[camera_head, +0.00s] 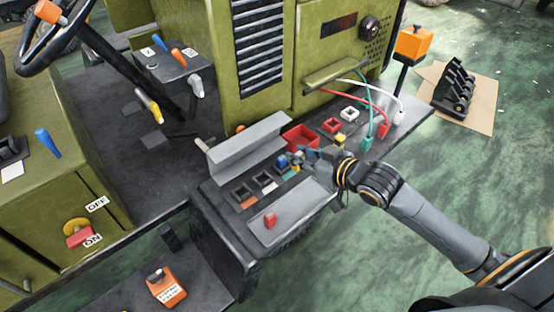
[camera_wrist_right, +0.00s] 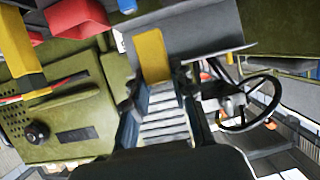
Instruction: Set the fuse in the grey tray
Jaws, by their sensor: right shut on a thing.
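A yellow fuse (camera_wrist_right: 152,55) is held between the dark fingers of my right gripper (camera_head: 303,160), seen in the right wrist view. In the head view, my right gripper hangs over the panel and its fingers mostly hide what it holds. A flat grey tray (camera_head: 308,205) lies on the panel's near side, just below the gripper in the picture. A red block (camera_head: 270,220) rests on it. A blue piece (camera_head: 283,161) is just left of the fingertips; whether they touch is unclear. My left gripper is not in view.
A long grey bracket (camera_head: 246,152) and a red bin (camera_head: 300,137) stand behind my gripper. Dark sockets (camera_head: 241,193) lie to the left. A yellow piece (camera_head: 340,139) and coloured cables (camera_head: 367,143) are to the right. The green cabinet (camera_head: 232,80) rises behind.

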